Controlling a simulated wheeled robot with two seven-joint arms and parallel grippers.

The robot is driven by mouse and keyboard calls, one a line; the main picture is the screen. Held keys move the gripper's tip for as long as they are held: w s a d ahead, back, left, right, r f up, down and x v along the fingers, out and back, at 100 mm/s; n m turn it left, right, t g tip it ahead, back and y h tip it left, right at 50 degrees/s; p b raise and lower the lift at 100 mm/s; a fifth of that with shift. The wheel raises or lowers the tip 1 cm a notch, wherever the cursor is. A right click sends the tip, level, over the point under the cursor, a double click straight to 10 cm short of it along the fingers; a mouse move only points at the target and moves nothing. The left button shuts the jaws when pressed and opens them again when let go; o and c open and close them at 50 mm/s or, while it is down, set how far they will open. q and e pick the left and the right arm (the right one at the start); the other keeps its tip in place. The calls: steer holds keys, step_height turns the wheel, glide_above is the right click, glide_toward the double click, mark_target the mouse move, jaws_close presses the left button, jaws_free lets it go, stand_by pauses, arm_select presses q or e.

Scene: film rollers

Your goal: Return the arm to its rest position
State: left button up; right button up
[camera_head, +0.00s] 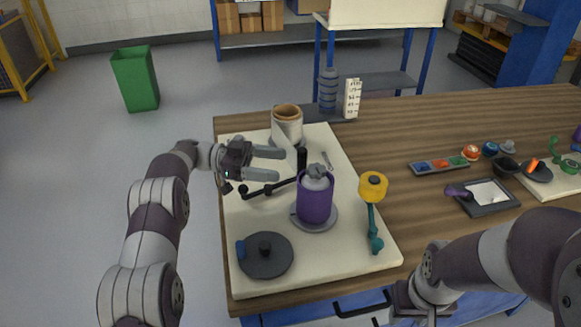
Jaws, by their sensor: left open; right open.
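My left arm reaches in from the left over the white board (345,262). Its gripper (281,165) is open, fingers pointing right, with nothing seen between them. It is above the board's left side, near a black bent rod (262,190). A white film roll with a brown core (287,125) stands just beyond it. A purple roller with a grey top (315,198) stands upright on a grey round base, right of and nearer than the gripper. My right gripper (418,303) hangs at the bottom edge, only partly in view, below its arm from the right.
The board also holds a dark disc (265,257) and a teal arm with a yellow head (373,187). To the right are a tray of coloured pieces (437,166), a black-framed pad (487,197) and small parts. A green bin (135,79) stands on the floor. Bare wood lies between.

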stand_by(0.4)
arm_select(q)
steer(key=w+a+r+n+t+y+p, duration=0.1)
steer(key=w+r+n+t+y+p, duration=0.2)
steer(key=w+r+n+t+y, duration=0.4)
steer(key=w+a+r+n+t+y+p, duration=0.1)
steer(key=w+r+n+t+y+p, duration=0.15)
steer(key=r+n+t, duration=0.45)
steer(key=s+a+f+n+g+y+p, duration=0.1)
steer(key=s+a+f+n+y, duration=0.2)
steer(key=s, duration=0.4)
steer(key=s+a+f+g+y+p, duration=0.1)
steer(key=s+a+f+y+p, duration=0.15)
steer(key=s+f+y, duration=0.35)
steer(key=s+f+n+g, duration=0.1)
steer(key=s+g, duration=0.3)
steer(key=s, duration=0.9)
steer(key=s+f+g, duration=0.3)
steer(key=s+g, duration=0.2)
steer(key=s, duration=0.8)
steer(key=shift+f+n+p, duration=0.25)
steer(key=shift+n+p, duration=0.15)
steer(key=shift+p, duration=0.05)
